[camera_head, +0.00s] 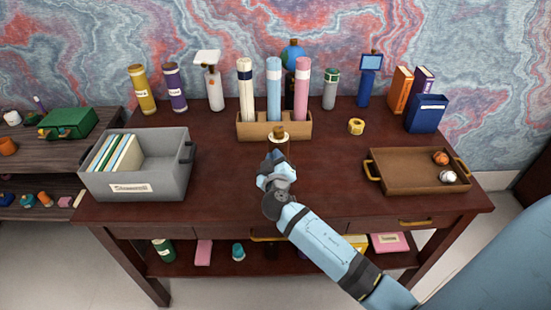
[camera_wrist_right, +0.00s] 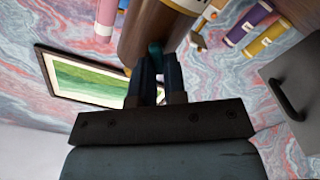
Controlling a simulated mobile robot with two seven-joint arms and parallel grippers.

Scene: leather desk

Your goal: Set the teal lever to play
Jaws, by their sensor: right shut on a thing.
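A brown cylinder (camera_head: 280,146) with a cream ring on top stands mid-desk, in front of the wooden holder. My right gripper (camera_head: 275,156) is right at its near side and hides its lower part. In the right wrist view, the brown cylinder (camera_wrist_right: 150,25) is just beyond the fingertips. A small teal part, which looks like the teal lever (camera_wrist_right: 155,49), sticks out from it. My right gripper (camera_wrist_right: 156,62) is shut on this teal part. No play mark can be read. My left gripper is not in view.
A wooden holder (camera_head: 247,131) with tall rolls stands behind the cylinder. A grey bin (camera_head: 165,183) with folders is at left, a brown tray (camera_head: 408,185) with two balls at right. A yellow ring (camera_head: 356,126) lies at back right. The desk is clear around my right forearm.

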